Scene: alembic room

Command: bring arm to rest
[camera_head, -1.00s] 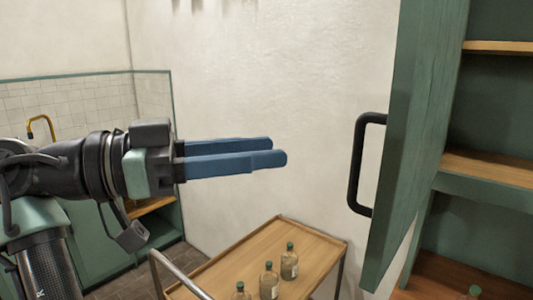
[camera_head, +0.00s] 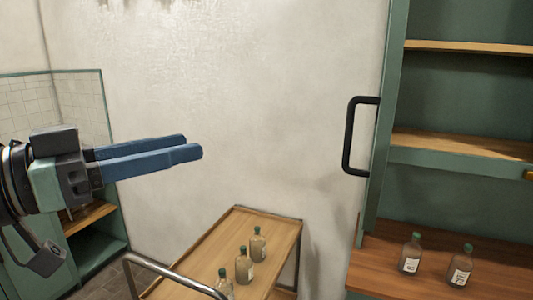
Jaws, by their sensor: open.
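My gripper (camera_head: 193,147) is at the left of the head view, with its two blue fingers pointing right. It is empty and held in the air in front of the pale wall, above and to the left of the wooden trolley. The fingers look close together from this side, and nothing is between them. Part of my arm is cut off by the left edge.
A green cabinet door (camera_head: 385,120) with a black handle (camera_head: 350,137) stands open at right. Two bottles (camera_head: 411,254) (camera_head: 461,265) stand on the cabinet's wooden surface. The wooden trolley (camera_head: 280,232) holds bottles (camera_head: 244,264) and has a metal rail (camera_head: 175,273). Open air separates gripper and door.

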